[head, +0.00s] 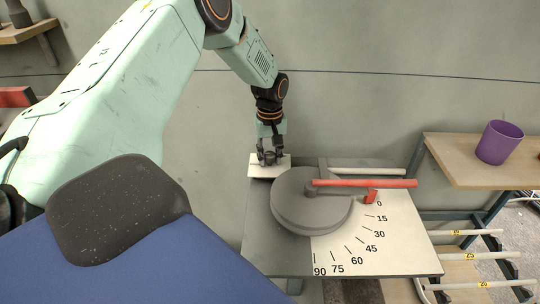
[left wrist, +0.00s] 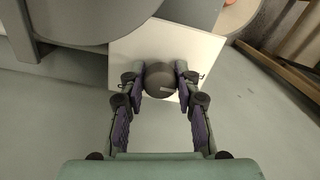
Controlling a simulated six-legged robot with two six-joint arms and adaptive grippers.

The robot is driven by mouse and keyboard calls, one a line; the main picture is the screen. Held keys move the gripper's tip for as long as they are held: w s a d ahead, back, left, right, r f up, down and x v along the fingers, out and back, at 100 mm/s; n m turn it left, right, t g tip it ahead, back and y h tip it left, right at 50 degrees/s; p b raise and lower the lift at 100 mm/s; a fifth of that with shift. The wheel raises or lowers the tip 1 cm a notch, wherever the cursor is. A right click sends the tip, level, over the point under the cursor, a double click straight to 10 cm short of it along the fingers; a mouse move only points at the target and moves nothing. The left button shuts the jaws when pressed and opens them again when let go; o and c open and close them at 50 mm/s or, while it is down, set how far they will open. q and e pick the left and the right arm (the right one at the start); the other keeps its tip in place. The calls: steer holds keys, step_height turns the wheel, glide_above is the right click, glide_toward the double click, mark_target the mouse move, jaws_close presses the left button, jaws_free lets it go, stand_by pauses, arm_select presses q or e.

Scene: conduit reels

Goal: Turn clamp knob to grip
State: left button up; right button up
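The clamp knob (left wrist: 160,79) is a dark grey, round knob with a small light mark, over a white plate (left wrist: 190,50). In the left wrist view it sits between the two fingertips of my left gripper (left wrist: 161,84). The fingertips meet its left and right sides, with no clear gap. In the head view my left gripper (head: 270,155) points down at the white plate (head: 257,171) behind the grey bender disc, and its fingers largely hide the knob. My right gripper is not in view.
The grey bender disc (head: 300,213) stands on a table with an angle scale (head: 375,240). A red-sleeved lever (head: 365,183) and a pale conduit (head: 368,171) extend right. A wooden shelf (head: 465,163) with a purple cup (head: 499,142) stands at right; racked conduits (head: 470,257) lie below.

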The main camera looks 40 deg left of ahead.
arm_select(q)
jaws_close()
